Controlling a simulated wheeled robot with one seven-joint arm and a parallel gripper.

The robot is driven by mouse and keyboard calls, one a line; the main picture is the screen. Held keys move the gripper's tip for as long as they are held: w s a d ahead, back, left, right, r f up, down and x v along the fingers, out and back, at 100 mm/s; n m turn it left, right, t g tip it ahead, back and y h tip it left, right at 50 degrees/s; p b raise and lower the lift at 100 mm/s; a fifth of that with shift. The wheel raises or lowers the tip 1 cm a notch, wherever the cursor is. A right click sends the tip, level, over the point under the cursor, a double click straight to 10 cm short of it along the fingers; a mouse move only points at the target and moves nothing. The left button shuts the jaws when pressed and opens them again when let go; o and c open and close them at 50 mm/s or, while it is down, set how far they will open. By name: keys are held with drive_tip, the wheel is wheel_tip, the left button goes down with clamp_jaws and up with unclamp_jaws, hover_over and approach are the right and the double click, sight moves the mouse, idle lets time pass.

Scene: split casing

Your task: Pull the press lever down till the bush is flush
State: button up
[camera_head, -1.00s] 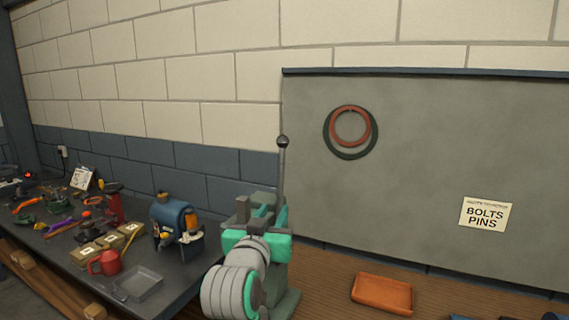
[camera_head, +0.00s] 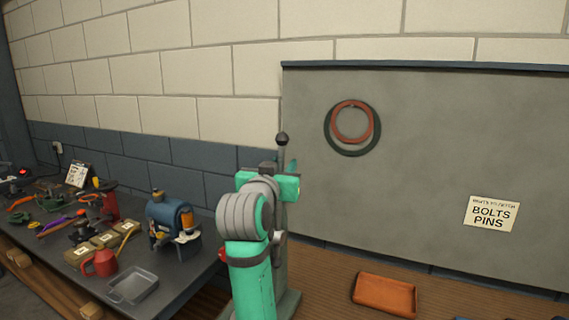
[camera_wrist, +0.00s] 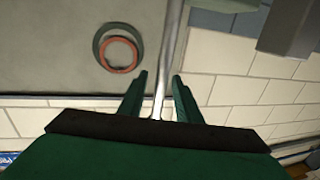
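The press lever (camera_head: 281,155) is a thin metal rod with a dark ball knob, standing nearly upright in the head view. The grey-green press (camera_head: 291,299) below it is mostly hidden behind my arm. In the wrist view the lever rod (camera_wrist: 173,45) runs down the middle, between the two green fingers of my gripper (camera_wrist: 160,76). My gripper is hidden behind my arm in the head view. The bush is not visible.
An orange tray (camera_head: 385,296) lies on the brown bench right of the press. A dark bench (camera_head: 190,279) at left holds a blue machine (camera_head: 168,217), a red mug (camera_head: 100,263), a grey tray (camera_head: 133,285) and tools. A grey board with rings (camera_head: 352,127) stands behind.

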drive_tip(key=shift+x, duration=1.35)
clamp_jaws()
idle(0.5)
